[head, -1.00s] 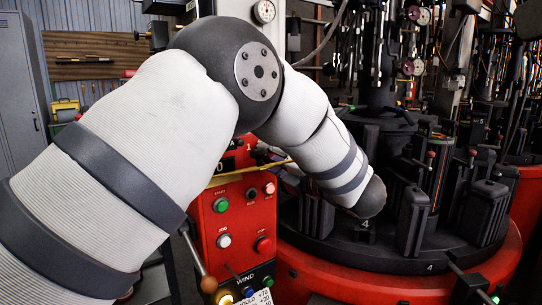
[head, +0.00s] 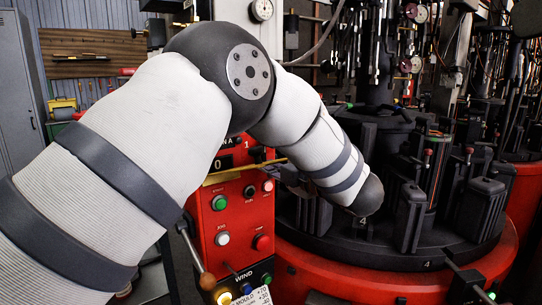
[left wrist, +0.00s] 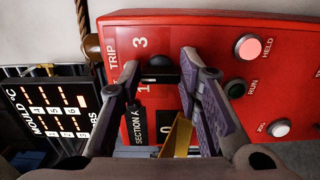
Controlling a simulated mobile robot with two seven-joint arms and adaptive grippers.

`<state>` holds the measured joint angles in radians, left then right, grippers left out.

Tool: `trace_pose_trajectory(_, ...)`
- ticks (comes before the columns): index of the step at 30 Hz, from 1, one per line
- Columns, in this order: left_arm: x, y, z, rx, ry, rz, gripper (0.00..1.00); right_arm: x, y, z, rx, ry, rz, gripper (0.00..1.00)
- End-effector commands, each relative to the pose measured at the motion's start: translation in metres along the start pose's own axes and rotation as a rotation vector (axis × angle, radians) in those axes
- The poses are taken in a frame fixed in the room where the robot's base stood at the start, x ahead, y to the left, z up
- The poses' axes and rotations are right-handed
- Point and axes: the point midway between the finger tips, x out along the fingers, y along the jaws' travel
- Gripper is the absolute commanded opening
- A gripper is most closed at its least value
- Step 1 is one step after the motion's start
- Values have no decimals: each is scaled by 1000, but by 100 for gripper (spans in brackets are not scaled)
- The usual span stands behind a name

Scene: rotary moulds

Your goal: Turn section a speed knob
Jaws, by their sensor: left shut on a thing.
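The red control panel (left wrist: 240,40) fills much of the left wrist view, with a "SECTION A" label and a small dark display (left wrist: 165,153). The black section A speed knob (left wrist: 162,66) sits beside the numbers 1 and 3. My left gripper (left wrist: 160,68) has its fingertips closed in on both sides of this knob and is shut on it. The knob's pointer setting cannot be read. In the head view the same panel (head: 207,240) stands at the centre, and my left gripper (head: 284,172) is partly hidden behind my arm. My right gripper is not in view.
A yellow strip (left wrist: 178,135) is near the display. The rotary mould table (head: 330,242) stands right of the panel.

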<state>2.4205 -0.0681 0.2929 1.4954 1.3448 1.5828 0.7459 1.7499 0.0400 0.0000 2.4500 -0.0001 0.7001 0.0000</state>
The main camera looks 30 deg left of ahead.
Motion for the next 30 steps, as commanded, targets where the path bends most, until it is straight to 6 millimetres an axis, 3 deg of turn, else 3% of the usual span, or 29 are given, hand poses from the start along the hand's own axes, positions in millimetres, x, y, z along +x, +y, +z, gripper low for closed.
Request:
trace_pose_trajectory(11,0,1,0,2,1,1,4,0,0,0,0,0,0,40)
trace_pose_trajectory(12,0,0,0,2,1,1,38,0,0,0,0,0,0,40)
trace_pose_trajectory(14,0,0,0,2,1,1,52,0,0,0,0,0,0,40)
trace_pose_trajectory(23,-1,0,0,2,0,0,52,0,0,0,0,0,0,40)
trace_pose_trajectory(26,-14,0,1,2,-4,0,52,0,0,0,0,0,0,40)
trace_pose_trajectory(30,-51,0,1,1,-5,1,52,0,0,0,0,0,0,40)
